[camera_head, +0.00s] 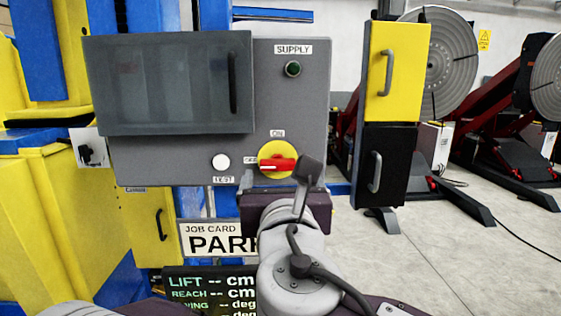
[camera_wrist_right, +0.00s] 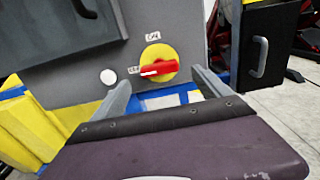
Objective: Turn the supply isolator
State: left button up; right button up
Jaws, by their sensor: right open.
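The supply isolator is a round yellow plate (camera_head: 275,148) with a red handle (camera_head: 279,164) on the lower right of a grey panel. The handle lies horizontal, its white mark toward the OFF label at left; the ON label is above. The yellow plate (camera_wrist_right: 157,52) and red handle (camera_wrist_right: 160,69) also show in the right wrist view. My right gripper (camera_head: 279,172) is open just in front of and below the isolator. Its fingers (camera_wrist_right: 159,80) stand apart on either side below the handle, holding nothing. My left gripper is not in view.
The grey panel (camera_head: 190,158) carries a dark-windowed door (camera_head: 165,85), a dark green SUPPLY lamp (camera_head: 292,69) and a white TEST button (camera_head: 221,162). Yellow (camera_head: 393,75) and black (camera_head: 385,165) boxes with handles stand at right. A PARK job card (camera_head: 215,242) is below.

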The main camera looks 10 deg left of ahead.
aim_at(278, 167)
jog(key=p+x, duration=0.1)
jog(key=x, duration=0.4)
jog(key=shift+w+a+r+p, duration=0.1)
jog(key=shift+a+p, duration=0.05)
jog(key=shift+p, duration=0.15)
jog(key=shift+w, duration=0.3)
jog(key=c, duration=1.4)
jog(key=shift+o, duration=0.2)
